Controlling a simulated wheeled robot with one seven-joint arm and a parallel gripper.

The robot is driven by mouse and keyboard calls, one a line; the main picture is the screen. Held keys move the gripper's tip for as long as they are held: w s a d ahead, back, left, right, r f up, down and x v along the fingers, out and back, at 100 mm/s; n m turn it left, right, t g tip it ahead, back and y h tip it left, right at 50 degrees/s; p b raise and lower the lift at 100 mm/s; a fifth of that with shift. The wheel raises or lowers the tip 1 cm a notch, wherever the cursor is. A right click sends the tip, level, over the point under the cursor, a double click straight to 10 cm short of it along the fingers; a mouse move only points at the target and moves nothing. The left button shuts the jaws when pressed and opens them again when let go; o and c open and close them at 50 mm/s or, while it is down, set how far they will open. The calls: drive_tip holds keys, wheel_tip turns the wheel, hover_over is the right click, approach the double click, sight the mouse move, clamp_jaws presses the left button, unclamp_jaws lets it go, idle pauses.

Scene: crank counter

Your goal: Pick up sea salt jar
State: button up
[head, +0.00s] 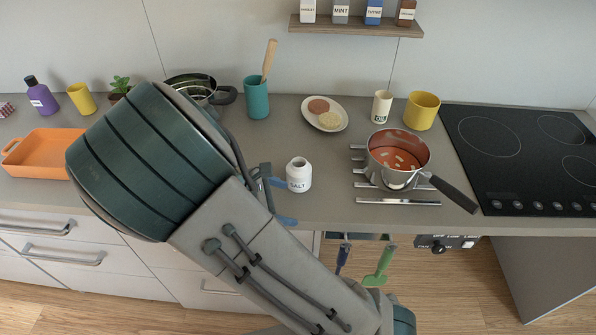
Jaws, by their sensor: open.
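The sea salt jar (299,175) is a small white jar labelled "SALT", standing upright on the grey counter near its front edge, left of the pot. My gripper (280,196) is just left of the jar, with blue fingertips showing, one behind and one in front at the jar's left side. The fingers are apart. I cannot tell whether they touch the jar. My arm hides much of the gripper and part of the counter to the left.
A pot of red food (397,150) stands on a metal rack to the right, its handle (455,194) pointing to the front right. A teal cup (256,98) and a plate with food (325,126) are behind. An orange tray (40,163) is far left. A black cooktop (500,175) is at right.

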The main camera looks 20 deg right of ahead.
sight(289, 179)
drive_tip(key=w+a+r+n+t+h, duration=0.2)
drive_tip(key=a+n, duration=0.1)
drive_tip(key=w+a+n+t+h+p, duration=0.1)
drive_tip(key=a+n+t, duration=0.1)
drive_tip(key=shift+w+r, duration=0.25)
drive_tip(key=shift+r, duration=0.15)
drive_tip(key=shift+w+d+n+t, duration=0.1)
drive_tip(key=shift+w+n+t, duration=0.05)
drive_tip(key=shift+n+t, duration=0.15)
drive_tip(key=p+x, duration=0.1)
drive_tip(key=x, duration=0.7)
drive_tip(key=shift+d+f, duration=0.2)
drive_tip(key=shift+p+x, duration=0.6)
drive_tip(key=shift+x, duration=1.8)
drive_tip(key=shift+f, duration=0.1)
drive_tip(key=c, duration=1.2)
